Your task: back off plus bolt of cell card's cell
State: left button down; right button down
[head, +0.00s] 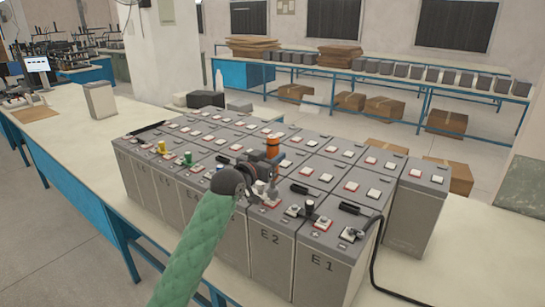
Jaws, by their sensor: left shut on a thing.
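Grey battery cells stand in a block of rows on the bench, with red-edged and white-topped terminals. The front cells read E 1 (320,266) and E 2 (269,240), with "+" marks near their front terminals. My left gripper (262,183), on a green-sleeved arm, is over the top of the front row, left of the E 2 label's cell top. It is shut on an upright tool with an orange top (272,147) and a dark grey body. The tool's lower end and the bolt under it are hidden by the gripper. I cannot make out a cell card. My right gripper is out of view.
Black links (300,189) and a black post (310,207) sit on nearby cell tops. A black cable (374,262) runs down at the right. Yellow and green caps (187,158) stand at the left. The bench (70,155) is mostly clear further left.

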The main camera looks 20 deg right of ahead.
pick_arm(q)
jog(key=shift+f, duration=0.2)
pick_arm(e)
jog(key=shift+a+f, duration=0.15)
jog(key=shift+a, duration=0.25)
pick_arm(q)
jog(key=shift+f+b, duration=0.3)
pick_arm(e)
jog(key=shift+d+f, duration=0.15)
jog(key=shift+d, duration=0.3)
